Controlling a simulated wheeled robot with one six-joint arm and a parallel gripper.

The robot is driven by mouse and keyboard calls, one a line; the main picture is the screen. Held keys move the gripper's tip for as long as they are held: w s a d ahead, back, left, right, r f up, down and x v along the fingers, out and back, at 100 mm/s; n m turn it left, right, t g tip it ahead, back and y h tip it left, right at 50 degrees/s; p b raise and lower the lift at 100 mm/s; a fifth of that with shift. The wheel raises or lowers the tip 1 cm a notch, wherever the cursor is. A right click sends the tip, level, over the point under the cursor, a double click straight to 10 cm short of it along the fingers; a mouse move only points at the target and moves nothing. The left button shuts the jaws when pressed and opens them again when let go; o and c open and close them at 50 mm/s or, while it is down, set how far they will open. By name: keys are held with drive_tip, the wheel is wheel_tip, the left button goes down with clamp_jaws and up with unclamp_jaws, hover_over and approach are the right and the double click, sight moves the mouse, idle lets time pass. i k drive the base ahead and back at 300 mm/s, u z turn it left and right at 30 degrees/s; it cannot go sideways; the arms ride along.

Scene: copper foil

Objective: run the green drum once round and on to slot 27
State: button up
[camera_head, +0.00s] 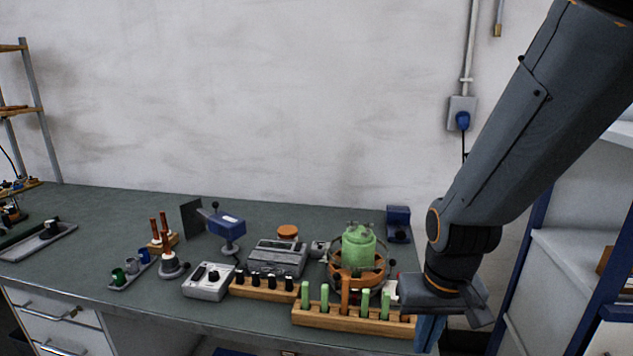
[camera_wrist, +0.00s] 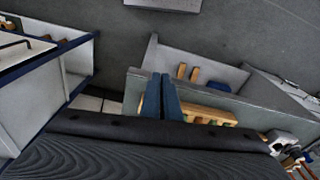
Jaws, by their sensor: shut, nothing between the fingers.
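The green drum (camera_head: 358,249) stands upright in a round brown-orange frame on the right part of the bench, with small knobs at its top. Slot numbers on it are too small to read. My gripper (camera_head: 428,335) hangs at the bench's front right corner, to the right of the drum and apart from it. Its blue fingers are together and empty. In the wrist view the closed fingers (camera_wrist: 166,98) point at the bench edge; the drum is not in that view.
A wooden rack (camera_head: 330,317) with several green-handled pieces stands in front of the drum. A second rack (camera_head: 262,290), a grey box (camera_head: 208,282) and a grey scale-like device (camera_head: 277,258) are to its left. A blue-framed shelf (camera_head: 570,240) stands right of the bench. The bench's back middle is clear.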

sight(357, 259)
drive_tip(key=z, duration=1.95)
drive_tip(key=k, duration=1)
drive_tip(key=u, duration=1.1)
drive_tip(key=i, duration=1)
drive_tip(key=z, duration=0.05)
